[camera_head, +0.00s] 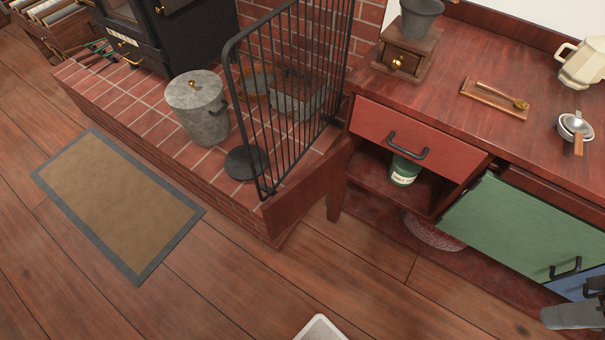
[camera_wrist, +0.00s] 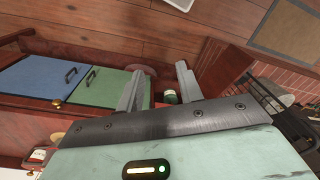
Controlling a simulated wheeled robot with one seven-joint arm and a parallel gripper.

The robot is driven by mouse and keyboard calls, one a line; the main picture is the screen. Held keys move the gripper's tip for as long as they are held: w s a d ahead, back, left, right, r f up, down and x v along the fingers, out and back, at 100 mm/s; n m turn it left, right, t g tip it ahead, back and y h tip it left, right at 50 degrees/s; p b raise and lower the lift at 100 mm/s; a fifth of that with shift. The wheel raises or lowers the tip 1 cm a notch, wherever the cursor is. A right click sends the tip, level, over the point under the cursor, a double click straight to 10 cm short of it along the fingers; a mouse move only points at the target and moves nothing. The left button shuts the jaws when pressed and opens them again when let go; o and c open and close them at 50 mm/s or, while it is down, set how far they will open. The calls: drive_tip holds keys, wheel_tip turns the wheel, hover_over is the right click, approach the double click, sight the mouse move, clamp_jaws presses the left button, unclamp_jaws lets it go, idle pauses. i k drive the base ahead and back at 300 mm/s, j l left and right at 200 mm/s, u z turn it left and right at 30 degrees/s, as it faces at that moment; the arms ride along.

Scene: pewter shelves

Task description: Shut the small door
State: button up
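A green door panel (camera_head: 525,225) with a dark bar handle (camera_head: 565,268) is on the front of the red wooden cabinet. The green panel also shows in the wrist view (camera_wrist: 118,90), beside a blue panel (camera_wrist: 42,82). Left of the green panel in the head view is an uncovered compartment with a green-and-white can (camera_head: 404,170).
A red drawer front (camera_head: 400,133) is above the compartment. A black fire guard (camera_head: 290,95), metal bin (camera_head: 198,105) and brick hearth (camera_head: 120,100) are to the left. A plain reddish panel (camera_head: 312,185) stands at the hearth's end. The floor (camera_head: 210,290) in front is mostly clear.

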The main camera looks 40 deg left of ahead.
sight(291, 202)
drive_tip(key=k+j, duration=0.1)
drive_tip(key=j, duration=1.05)
drive_tip(key=k+j, duration=0.15)
drive_tip(key=j, duration=0.45)
drive_tip(key=k+j+z, duration=0.1)
drive_tip(key=j, duration=0.45)
drive_tip(key=k+j, duration=0.1)
drive_tip(key=j, duration=0.5)
drive_tip(key=k+j+u, duration=0.4)
drive_tip(key=k+l, duration=0.05)
drive_tip(key=l, duration=0.05)
